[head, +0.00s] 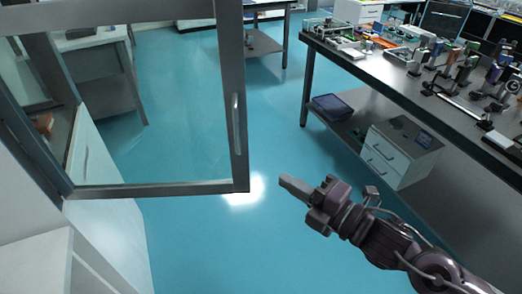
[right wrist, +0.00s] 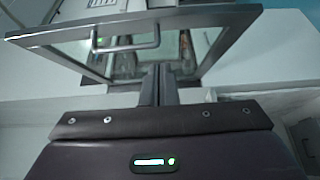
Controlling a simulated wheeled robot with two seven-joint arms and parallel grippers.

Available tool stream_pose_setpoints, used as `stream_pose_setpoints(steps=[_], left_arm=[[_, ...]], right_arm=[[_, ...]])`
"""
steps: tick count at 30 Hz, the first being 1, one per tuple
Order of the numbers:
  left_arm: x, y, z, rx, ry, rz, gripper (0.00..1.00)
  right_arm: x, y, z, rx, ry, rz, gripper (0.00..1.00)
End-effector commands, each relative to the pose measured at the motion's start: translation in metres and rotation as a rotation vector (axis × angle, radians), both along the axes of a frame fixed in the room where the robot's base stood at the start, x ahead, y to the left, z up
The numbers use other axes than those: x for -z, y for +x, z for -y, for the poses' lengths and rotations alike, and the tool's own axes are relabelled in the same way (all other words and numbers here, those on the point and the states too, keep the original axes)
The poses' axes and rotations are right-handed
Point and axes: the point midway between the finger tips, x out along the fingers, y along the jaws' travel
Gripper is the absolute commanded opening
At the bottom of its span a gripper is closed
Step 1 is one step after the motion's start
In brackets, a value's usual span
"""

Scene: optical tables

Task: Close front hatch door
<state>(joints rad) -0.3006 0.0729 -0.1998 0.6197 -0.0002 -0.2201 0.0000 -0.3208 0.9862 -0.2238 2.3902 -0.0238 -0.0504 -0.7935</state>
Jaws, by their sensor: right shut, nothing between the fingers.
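The front hatch door (head: 242,160) is a grey-framed glass panel that stands swung open on the left in the head view. Its handle (head: 236,124) is a vertical bar on the right frame edge. My right gripper (head: 284,181) is shut and empty, to the right of the door's lower right corner and apart from it in the head view. In the right wrist view, the door frame (right wrist: 215,20) and its handle (right wrist: 125,47) lie beyond my shut fingers (right wrist: 158,68). My left gripper is not in view.
A long optical table (head: 450,100) with many small instruments stands at the right. A white drawer unit (head: 400,150) and a dark blue box (head: 332,106) sit on its lower shelf. A white cabinet (head: 90,170) is at the left. The blue floor between is clear.

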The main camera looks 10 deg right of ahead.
Motion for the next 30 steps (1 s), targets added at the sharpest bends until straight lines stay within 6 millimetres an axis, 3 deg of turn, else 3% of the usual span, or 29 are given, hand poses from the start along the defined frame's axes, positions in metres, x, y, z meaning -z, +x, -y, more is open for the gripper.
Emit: stream_pose_setpoints(steps=[15, 22, 30], left_arm=[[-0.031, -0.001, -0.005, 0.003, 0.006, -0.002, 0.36], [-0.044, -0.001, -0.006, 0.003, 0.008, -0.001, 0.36], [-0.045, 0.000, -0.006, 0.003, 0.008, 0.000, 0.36]], right_arm=[[-0.006, 0.065, -0.062, -0.003, 0.006, 0.001, 0.00], [-0.003, 0.095, -0.059, -0.001, 0.000, -0.001, 0.00], [0.000, 0.103, -0.059, -0.003, 0.001, -0.001, 0.00]])
